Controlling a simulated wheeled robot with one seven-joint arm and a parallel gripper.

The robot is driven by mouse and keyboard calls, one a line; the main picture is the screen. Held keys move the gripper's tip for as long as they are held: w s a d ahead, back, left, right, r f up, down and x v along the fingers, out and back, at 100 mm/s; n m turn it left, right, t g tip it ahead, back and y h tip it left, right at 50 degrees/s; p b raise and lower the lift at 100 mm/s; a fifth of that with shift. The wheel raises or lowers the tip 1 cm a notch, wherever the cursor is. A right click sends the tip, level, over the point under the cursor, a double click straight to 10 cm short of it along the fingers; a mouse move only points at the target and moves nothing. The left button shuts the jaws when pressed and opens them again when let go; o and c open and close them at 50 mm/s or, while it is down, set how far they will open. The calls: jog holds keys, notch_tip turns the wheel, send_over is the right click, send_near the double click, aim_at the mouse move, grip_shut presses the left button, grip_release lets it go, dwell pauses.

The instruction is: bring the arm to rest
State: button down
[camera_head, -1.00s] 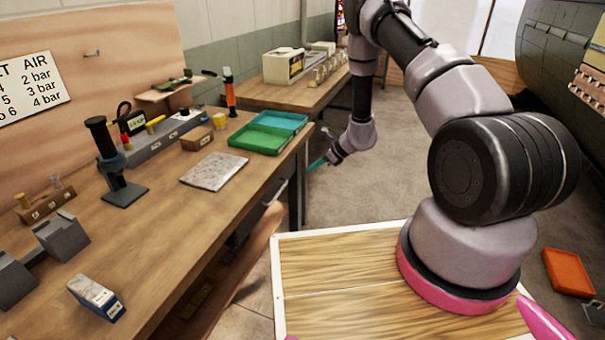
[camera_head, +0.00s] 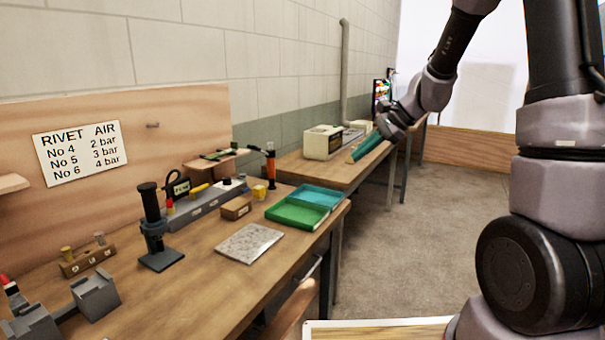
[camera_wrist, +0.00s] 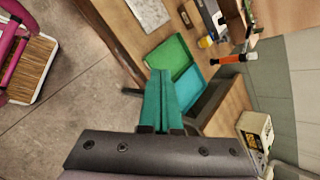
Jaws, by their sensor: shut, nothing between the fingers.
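My gripper (camera_head: 369,148) is at the upper middle of the head view, in the air by the near end of the far bench. Its teal fingers point down and to the left. In the wrist view my gripper (camera_wrist: 161,88) shows its two teal fingers side by side, pressed together with nothing between them. The green and teal trays lie beyond the fingertips in that view, apart from them. My arm reaches in from the right side of the head view, bent at the elbow.
The near workbench (camera_head: 200,290) carries a green tray (camera_head: 297,214), a teal tray (camera_head: 318,196), a grey speckled plate (camera_head: 249,243) and a black stand (camera_head: 158,235). The far bench (camera_head: 312,172) holds a cream box (camera_head: 322,142). Open floor (camera_head: 450,220) lies right of the benches.

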jog(key=s+d+r+n+t+h, duration=0.1)
jog(key=s+d+r+n+h, duration=0.1)
jog(key=s, duration=0.6)
jog(key=s+d+r+n+t+h, duration=0.1)
jog(key=s+d+r+n+h, duration=0.1)
jog(key=s+d+r+n, duration=0.2)
jog(key=s+d+r+n+t+h, duration=0.2)
jog(key=s+d+r+n, duration=0.1)
jog(key=s+r, duration=0.5)
jog(key=s, duration=0.3)
jog(key=shift+s+r, duration=0.2)
jog(key=shift+s, duration=0.15)
